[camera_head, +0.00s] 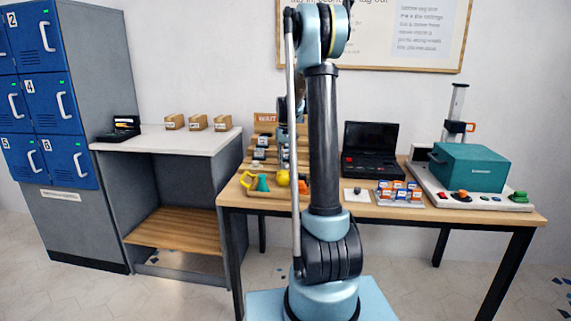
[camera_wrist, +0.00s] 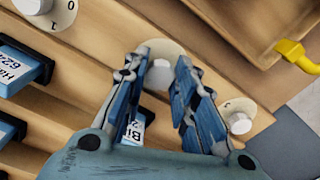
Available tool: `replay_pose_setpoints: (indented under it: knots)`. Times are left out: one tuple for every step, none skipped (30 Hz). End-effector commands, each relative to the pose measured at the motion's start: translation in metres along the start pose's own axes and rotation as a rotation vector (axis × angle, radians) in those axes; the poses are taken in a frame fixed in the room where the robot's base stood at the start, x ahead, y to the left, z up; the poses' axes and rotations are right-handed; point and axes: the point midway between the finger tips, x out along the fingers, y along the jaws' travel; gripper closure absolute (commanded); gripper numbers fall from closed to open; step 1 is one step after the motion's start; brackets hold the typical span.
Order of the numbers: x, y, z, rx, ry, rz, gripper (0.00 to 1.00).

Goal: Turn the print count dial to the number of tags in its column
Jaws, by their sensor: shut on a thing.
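In the wrist view, a round grey dial knob (camera_wrist: 158,76) on a pale disc sits on the wooden rack between my fingertips. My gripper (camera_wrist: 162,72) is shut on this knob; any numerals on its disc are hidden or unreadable. Another dial (camera_wrist: 36,5) at upper left shows a 0 and a 1. A third dial (camera_wrist: 238,122) is at right. A blue tag with a white label (camera_wrist: 134,128) shows partly between my fingers, and another tag (camera_wrist: 18,66) lies at left. In the head view, my gripper is mostly hidden by my arm at the stepped rack (camera_head: 262,128).
On the table (camera_head: 480,212) stand a yellow and green item group left of my arm, a black open case (camera_head: 370,150), a tray of small tags (camera_head: 398,192) and a teal machine (camera_head: 468,167). Blue lockers (camera_head: 40,100) and a white-topped counter (camera_head: 170,143) are at left.

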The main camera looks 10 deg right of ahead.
Motion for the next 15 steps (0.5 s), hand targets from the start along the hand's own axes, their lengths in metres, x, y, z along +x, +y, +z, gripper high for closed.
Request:
replay_pose_setpoints:
  knots:
    - [0.0001,0.0005,0.0008,0.001,-0.001,0.001,0.98]
    - [0.0001,0.0005,0.0008,0.001,-0.001,0.001,0.98]
    - [0.0001,0.0005,0.0008,0.001,-0.001,0.001,0.7]
    - [0.0001,0.0005,0.0007,0.001,-0.001,0.001,0.63]
    - [0.0001,0.0005,0.0007,0.001,-0.001,0.001,0.56]
    - [0.0001,0.0005,0.0006,0.001,-0.001,0.001,0.54]
    - [0.0001,0.0004,0.0006,0.001,-0.001,0.001,0.54]
    - [0.0001,0.0004,0.0005,0.001,-0.001,0.001,0.54]
    - [0.0001,0.0004,0.0005,0.001,-0.001,0.001,0.54]
    - [0.0001,0.0003,0.0004,0.001,-0.001,0.001,0.54]
    - [0.0001,0.0003,0.0004,0.001,-0.001,0.001,0.54]
    - [0.0001,0.0003,0.0004,0.001,-0.001,0.0,0.54]
    - [0.0001,0.0003,0.0003,0.001,-0.001,0.0,0.54]
    - [0.0,0.0002,0.0003,0.001,-0.001,0.0,0.54]
    - [-0.0003,0.0002,0.0003,0.001,-0.001,0.0,0.54]
